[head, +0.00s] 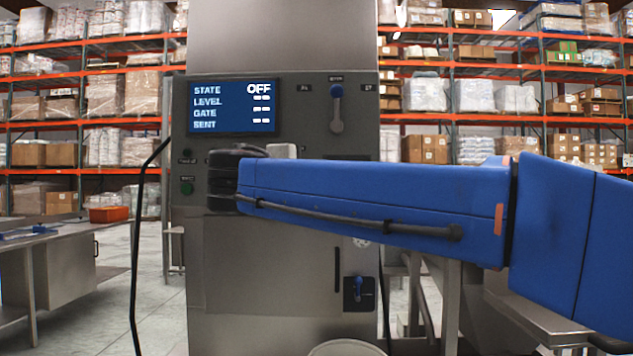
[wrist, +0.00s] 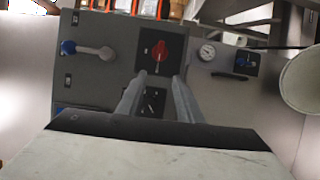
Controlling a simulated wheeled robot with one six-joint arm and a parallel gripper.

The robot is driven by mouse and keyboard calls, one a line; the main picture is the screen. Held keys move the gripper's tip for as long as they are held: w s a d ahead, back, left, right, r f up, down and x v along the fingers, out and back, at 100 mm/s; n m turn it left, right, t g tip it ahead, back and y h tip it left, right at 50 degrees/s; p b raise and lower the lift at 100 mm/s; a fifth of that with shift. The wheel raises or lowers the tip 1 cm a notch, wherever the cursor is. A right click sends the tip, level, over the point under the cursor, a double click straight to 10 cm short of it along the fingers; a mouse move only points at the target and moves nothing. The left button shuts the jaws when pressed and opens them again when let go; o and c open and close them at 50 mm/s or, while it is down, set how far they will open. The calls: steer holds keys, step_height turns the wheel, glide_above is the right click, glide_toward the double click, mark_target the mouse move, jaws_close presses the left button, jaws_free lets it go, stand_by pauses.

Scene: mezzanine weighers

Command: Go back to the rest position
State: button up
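My blue arm (head: 380,200) reaches leftward across the front of the grey weigher cabinet (head: 265,280) in the head view. Its dark wrist end (head: 235,175) is in front of the panel, and the fingers cannot be made out there. In the wrist view my gripper (wrist: 158,76) shows two grey fingers with an empty gap between them. A red rotary knob (wrist: 159,50) on a black plate shows just beyond the fingertips; I cannot tell the distance. The arm hides this knob in the head view. The blue screen (head: 232,103) reads STATE OFF, with dashes for level, gate and sent.
A blue-knobbed lever (head: 336,92) is at the panel's upper right, knob up. A green button (head: 187,187) is at left. A small blue handle (head: 359,290) is low on the cabinet. A black cable (head: 137,240) hangs at left. A steel bench with a red bin (head: 108,214) stands left.

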stand_by(0.4)
steer(key=s+d+f+m+g+y, duration=0.15)
steer(key=s+d+f+g, duration=0.25)
steer(key=d+f, duration=0.8)
steer(key=s+d+f+m+g+h, duration=0.1)
steer(key=s+d+f+m+g, duration=0.2)
steer(key=d+f, duration=0.9)
steer(key=s+d+f+m+g+y, duration=0.2)
steer(key=s+d+f+m+y, duration=0.1)
steer(key=s+f, duration=0.9)
steer(key=s+d+f+m+g+y, duration=0.2)
steer(key=s+d+f+m, duration=0.3)
steer(key=s+f, duration=0.7)
steer(key=shift+s+f+m+g+y, duration=0.4)
steer(key=shift+f+m+y, duration=0.2)
steer(key=shift+y, duration=0.15)
steer(key=shift+d, duration=0.1)
steer(key=shift+c, duration=0.2)
